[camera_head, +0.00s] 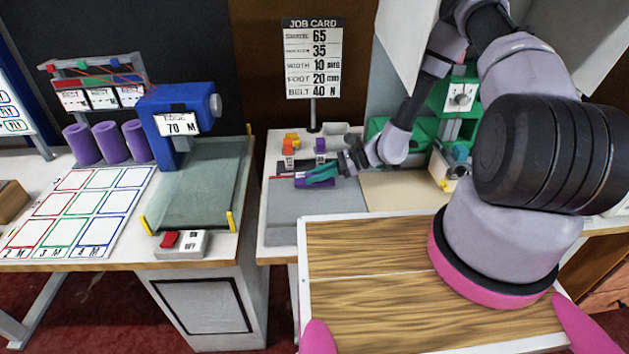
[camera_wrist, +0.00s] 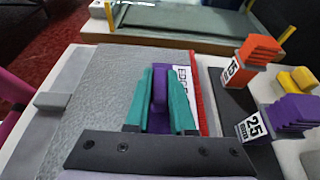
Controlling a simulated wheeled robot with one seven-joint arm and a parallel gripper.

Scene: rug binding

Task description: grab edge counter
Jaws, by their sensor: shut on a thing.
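In the head view my gripper (camera_head: 314,176) is low over the grey mat, with the purple piece (camera_head: 318,183) partly hidden under the fingers. I cannot tell whether the piece still touches the mat.
Orange (camera_wrist: 258,54) and purple (camera_wrist: 292,112) tagged blocks stand close on the right in the wrist view. A green machine (camera_head: 388,136) stands right of the mat. A blue machine (camera_head: 180,105) showing 70 M is on the left bench. A job card (camera_head: 313,60) stands behind.

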